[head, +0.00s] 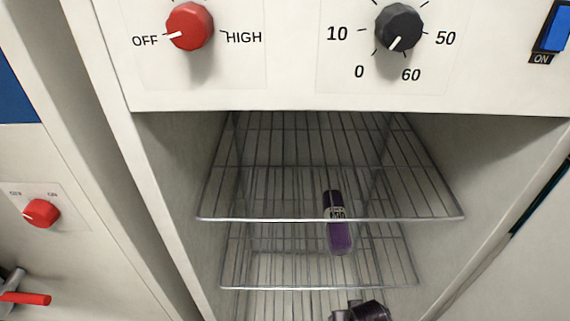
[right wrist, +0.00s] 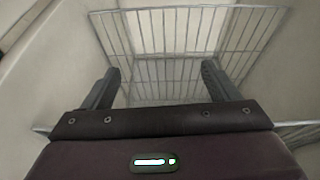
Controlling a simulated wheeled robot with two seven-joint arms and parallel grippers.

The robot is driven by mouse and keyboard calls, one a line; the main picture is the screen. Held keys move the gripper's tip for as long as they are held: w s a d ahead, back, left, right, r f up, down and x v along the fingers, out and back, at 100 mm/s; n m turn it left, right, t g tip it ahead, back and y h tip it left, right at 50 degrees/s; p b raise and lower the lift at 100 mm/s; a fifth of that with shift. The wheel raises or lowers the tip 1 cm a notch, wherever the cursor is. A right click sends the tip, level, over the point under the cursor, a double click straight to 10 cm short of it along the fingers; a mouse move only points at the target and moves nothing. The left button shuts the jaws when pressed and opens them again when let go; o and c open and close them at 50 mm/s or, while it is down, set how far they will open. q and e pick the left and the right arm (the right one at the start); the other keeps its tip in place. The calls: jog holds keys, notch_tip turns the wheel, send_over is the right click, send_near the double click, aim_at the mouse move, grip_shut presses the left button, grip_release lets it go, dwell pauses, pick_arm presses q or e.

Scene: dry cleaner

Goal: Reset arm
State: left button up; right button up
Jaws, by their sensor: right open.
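My right gripper (right wrist: 160,70) is open in the right wrist view, its two dark fingers wide apart. Nothing is held between them. They point toward a wire rack (right wrist: 190,18) inside a pale enclosure, and I cannot tell whether they touch it. In the head view, a dark purple part (head: 368,311) shows at the bottom edge and seems to be mine; no fingers can be made out there. My left gripper is not in view.
An open cabinet holds stacked wire shelves (head: 290,217). A purple, bottle-like cylinder (head: 339,236) with a pale label is among them; its support is unclear. Above are a red knob (head: 190,26) and a black dial (head: 398,27). Cabinet walls close in both sides.

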jog(key=s+d+f+g+b, duration=0.1)
jog(key=s+d+f, duration=0.1)
jog(key=s+f, duration=0.45)
jog(key=s+d+f+n+b, duration=0.1)
jog(key=s+f, duration=0.2)
jog(key=f, duration=0.6)
jog(key=s+d+f+g+b, duration=0.1)
jog(key=s+d+f, duration=0.1)
jog(key=s+f, duration=0.45)
jog(key=s+f+n+g+b, duration=0.1)
jog(key=s+f, duration=0.9)
jog(key=s, duration=0.4)
jog(key=shift+s+d+f, duration=0.3)
jog(key=shift+s+d, duration=0.05)
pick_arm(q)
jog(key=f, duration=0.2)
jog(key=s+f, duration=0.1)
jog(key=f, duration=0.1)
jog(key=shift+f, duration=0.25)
pick_arm(e)
jog(key=shift+s, duration=0.3)
jog(key=shift+c, duration=0.2)
